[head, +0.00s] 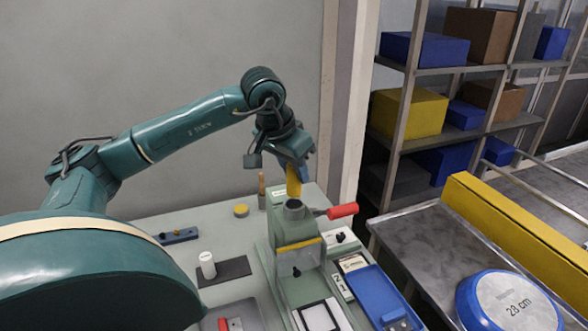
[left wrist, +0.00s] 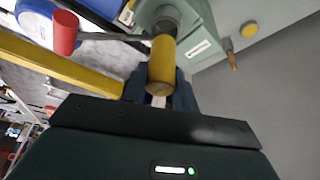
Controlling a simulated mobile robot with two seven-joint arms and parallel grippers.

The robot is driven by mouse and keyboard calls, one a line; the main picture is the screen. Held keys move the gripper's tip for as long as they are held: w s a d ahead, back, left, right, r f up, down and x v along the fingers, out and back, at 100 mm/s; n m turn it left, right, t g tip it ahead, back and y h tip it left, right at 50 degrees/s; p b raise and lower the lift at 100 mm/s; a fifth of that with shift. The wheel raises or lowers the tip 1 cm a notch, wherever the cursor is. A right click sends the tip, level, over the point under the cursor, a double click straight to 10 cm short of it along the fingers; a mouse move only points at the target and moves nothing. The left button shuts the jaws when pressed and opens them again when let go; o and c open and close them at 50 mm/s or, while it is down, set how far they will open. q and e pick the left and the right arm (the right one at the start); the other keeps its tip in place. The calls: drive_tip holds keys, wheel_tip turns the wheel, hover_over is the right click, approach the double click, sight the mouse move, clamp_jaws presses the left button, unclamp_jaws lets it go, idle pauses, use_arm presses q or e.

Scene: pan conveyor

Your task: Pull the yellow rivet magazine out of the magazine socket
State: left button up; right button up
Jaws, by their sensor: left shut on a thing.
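The yellow rivet magazine (head: 293,184) is a yellow cylinder, upright above the green press-like machine (head: 290,238). My left gripper (head: 294,170) is shut on its upper part. In the left wrist view the magazine (left wrist: 162,60) stands between the fingers (left wrist: 160,92). The round grey magazine socket (head: 294,205) is at the machine's top, and its dark mouth shows just under the magazine. The magazine's lower end is at or just above this mouth; I cannot tell whether they touch. My right gripper is not in view.
A lever with a red handle (head: 342,211) sticks out right of the socket. The bench holds a yellow disc (head: 241,210), a white cylinder (head: 207,264) and a blue tray (head: 380,295).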

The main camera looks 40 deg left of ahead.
use_arm(q)
drive_tip(key=shift+r+p, duration=0.35)
drive_tip(key=shift+r, duration=2.7)
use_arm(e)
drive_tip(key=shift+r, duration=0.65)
